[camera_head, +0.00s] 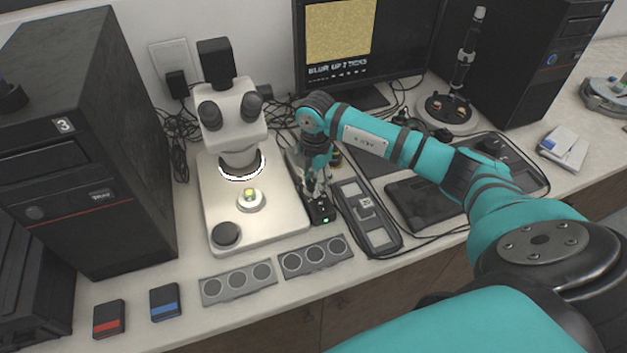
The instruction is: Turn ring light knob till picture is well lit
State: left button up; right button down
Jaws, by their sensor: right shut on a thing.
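My right gripper (318,192) points down over a small black control box (321,213) with a green light, right of the microscope base. It is shut on what appears to be the ring light knob on that box; the fingers hide the knob. The ring light (242,166) glows white under the head of the white microscope (236,120). A small yellow sample (249,194) sits on the stage below it. The monitor (340,28) shows a grainy yellow-tan picture with a text line beneath it. My left gripper is not in view.
A black computer tower (75,150) stands at left, another (515,65) at back right. Grey trays with round wells (237,284) lie in front of the microscope. A long dark device (366,222) lies right of the control box. Cables run behind.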

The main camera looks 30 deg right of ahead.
jog(key=c, duration=1)
grip_release()
jog(key=shift+o, duration=0.2)
